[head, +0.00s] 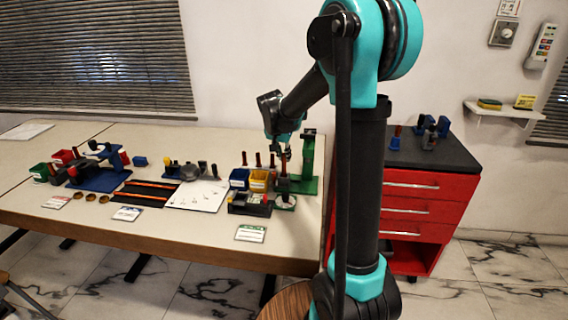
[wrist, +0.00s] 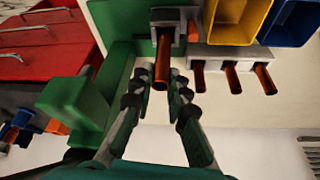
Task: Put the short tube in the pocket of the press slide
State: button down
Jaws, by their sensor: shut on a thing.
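My gripper (wrist: 160,82) is shut on an orange-red tube (wrist: 162,62), its fingers on either side of the tube. The tube's far end meets a grey block with a dark face (wrist: 166,17) on the green press base (wrist: 135,12); I cannot tell whether it is seated in a pocket or only in front of it. In the head view my gripper (head: 284,152) is above the red tube (head: 283,168), beside the green press (head: 308,152). The tube looks upright there. The press slide's pocket is not clearly visible.
Several similar tubes stand in a grey rack (wrist: 220,52) beside the press. A yellow bin (head: 258,176) and a blue bin (head: 239,174) stand close to the left. A red drawer cabinet (head: 410,205) is to the right. The table front is partly clear.

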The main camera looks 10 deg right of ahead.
aim_at(283, 159)
jog(key=shift+f, duration=1.7)
jog(key=c, duration=1.5)
grip_release()
jog(key=shift+f, duration=0.1)
jog(key=v, duration=1.2)
jog(key=shift+d, duration=0.1)
